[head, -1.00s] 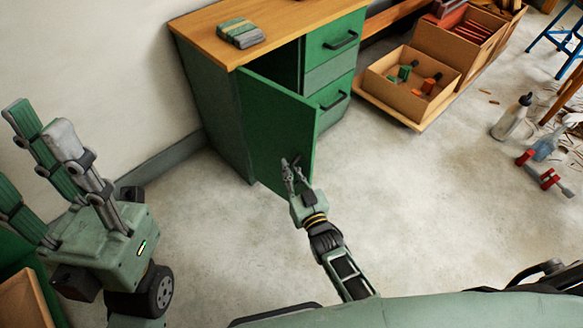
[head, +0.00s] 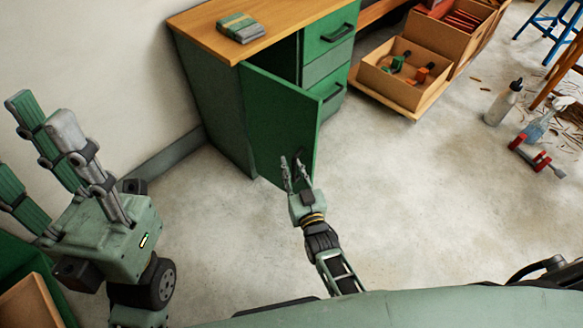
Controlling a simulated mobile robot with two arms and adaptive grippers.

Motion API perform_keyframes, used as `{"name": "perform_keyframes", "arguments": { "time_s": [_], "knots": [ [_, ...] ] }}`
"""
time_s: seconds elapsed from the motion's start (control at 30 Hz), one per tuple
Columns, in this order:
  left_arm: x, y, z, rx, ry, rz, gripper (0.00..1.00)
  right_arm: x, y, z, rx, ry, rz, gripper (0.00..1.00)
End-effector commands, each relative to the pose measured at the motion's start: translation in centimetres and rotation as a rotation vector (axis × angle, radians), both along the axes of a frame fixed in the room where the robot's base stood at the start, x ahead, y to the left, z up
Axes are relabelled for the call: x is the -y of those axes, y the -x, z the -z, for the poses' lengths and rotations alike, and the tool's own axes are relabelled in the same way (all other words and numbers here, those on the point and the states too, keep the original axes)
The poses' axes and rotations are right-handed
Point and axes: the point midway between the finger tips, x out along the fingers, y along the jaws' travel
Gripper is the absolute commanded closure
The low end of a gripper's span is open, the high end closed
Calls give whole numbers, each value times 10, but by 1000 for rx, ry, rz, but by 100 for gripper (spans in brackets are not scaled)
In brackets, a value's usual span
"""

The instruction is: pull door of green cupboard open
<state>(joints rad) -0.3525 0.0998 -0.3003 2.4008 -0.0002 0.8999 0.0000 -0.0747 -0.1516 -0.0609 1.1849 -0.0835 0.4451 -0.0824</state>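The green cupboard (head: 212,112) stands against the wall under a wooden top. Its green door (head: 272,118) is ajar, swung out toward me, with a dark gap behind its upper part. A dark handle (head: 299,157) is on the door near its free edge. My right gripper (head: 293,162) is at the handle, its fingers apart and pointing up at the door. I cannot tell whether they touch the handle. My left gripper (head: 44,112) is large at the left, with its fingers spread and empty, away from the cupboard.
Green drawers (head: 327,62) with dark handles are right of the door. A cardboard box (head: 390,88) with tools sits on a low board. A bottle (head: 503,104) and a red clamp (head: 536,158) are on the floor at right. The floor (head: 400,210) before the door is clear.

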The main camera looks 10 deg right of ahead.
Motion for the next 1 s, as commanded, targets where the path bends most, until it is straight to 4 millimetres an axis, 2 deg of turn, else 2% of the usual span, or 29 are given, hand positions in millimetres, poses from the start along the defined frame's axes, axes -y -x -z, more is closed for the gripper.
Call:
{"name": "perform_keyframes", "arguments": {
  "time_s": [0.33, 0.47, 0.57, 0.8, 1.0],
  "knots": [
    [-1, 0, -1, 3, 3, -1, 60, -3, -1, -2, 2, -2, -4, 71],
    [-1, 0, -1, 4, 2, -1, 60, -2, 6, -1, 1, -2, -4, 71],
    [0, 0, -1, 3, 2, -1, 60, -1, 22, -1, 0, -2, -4, 71],
    [0, 0, 0, 2, 1, 0, 60, 5, 74, 0, -2, -1, -3, 71],
    [0, 0, 0, 2, 0, 0, 60, 8, 106, -1, 0, -1, -2, 71]
  ]
}}
